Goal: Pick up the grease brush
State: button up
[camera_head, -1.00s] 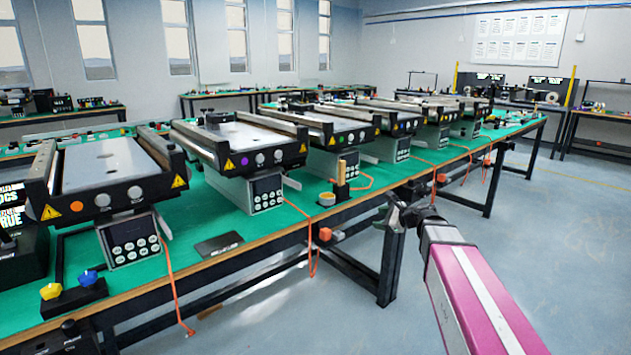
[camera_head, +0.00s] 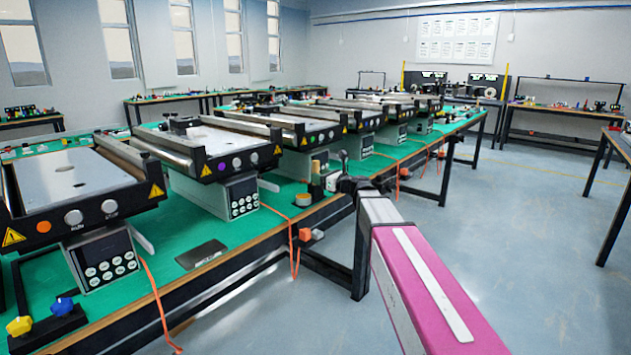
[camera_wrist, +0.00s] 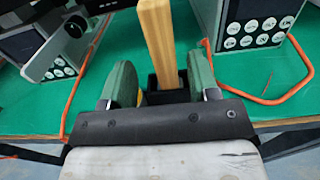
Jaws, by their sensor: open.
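The grease brush shows as an upright wooden handle (camera_wrist: 158,40) in the wrist view, its lower end in a dark holder (camera_wrist: 186,88). In the head view the handle (camera_head: 315,170) stands near the front edge of the green table; its bristles are hidden. My gripper (camera_wrist: 161,78) is open, with one green finger on each side of the handle and gaps between. In the head view my gripper (camera_head: 342,168) is small, just right of the handle.
A tape roll (camera_head: 304,200) stands left of the brush. Mini conveyors (camera_head: 205,150) with keypad boxes line the green table (camera_head: 225,228). Orange cables (camera_wrist: 277,97) lie on both sides of my gripper. A dark flat plate (camera_head: 201,254) lies near the table edge.

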jog(key=x, duration=0.5)
jog(key=shift+w+d+r, duration=0.1)
jog(key=shift+w+d, duration=0.05)
jog(key=c, duration=1)
notch_tip(320, 180, up, 10)
